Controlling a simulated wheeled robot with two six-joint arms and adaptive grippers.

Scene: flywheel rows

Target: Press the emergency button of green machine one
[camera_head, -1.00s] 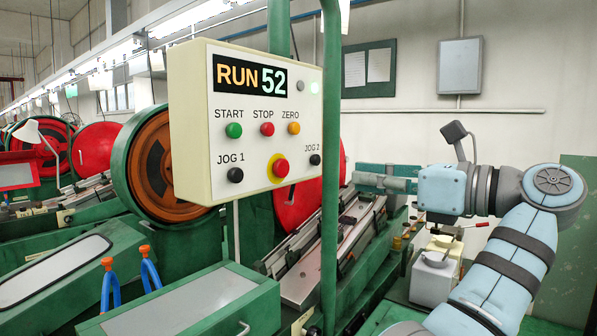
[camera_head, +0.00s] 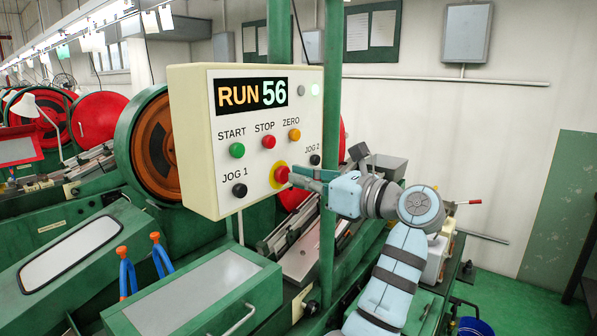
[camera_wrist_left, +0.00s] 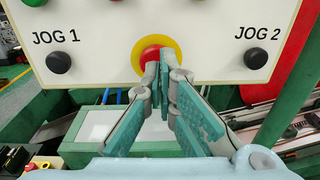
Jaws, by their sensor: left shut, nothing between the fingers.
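The control box (camera_head: 200,190) of the green machine is cream with a white panel. Its display (camera_head: 250,95) reads RUN 56. The red emergency button (camera_head: 281,174) on a yellow ring sits low on the panel, between the black JOG 1 (camera_head: 239,190) and JOG 2 (camera_head: 314,160) buttons. My left gripper (camera_head: 293,177) is shut and empty, its fingertips at the red button. In the left wrist view the fingertips (camera_wrist_left: 164,72) overlap the lower right of the red button (camera_wrist_left: 150,54). I cannot tell whether it is pressed in. My right gripper is not in view.
Green START (camera_head: 237,150), red STOP (camera_head: 268,142) and orange ZERO (camera_head: 294,135) buttons sit above. A green post (camera_head: 331,70) stands right beside the box. A blue bucket (camera_head: 476,327) is on the green floor at the lower right.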

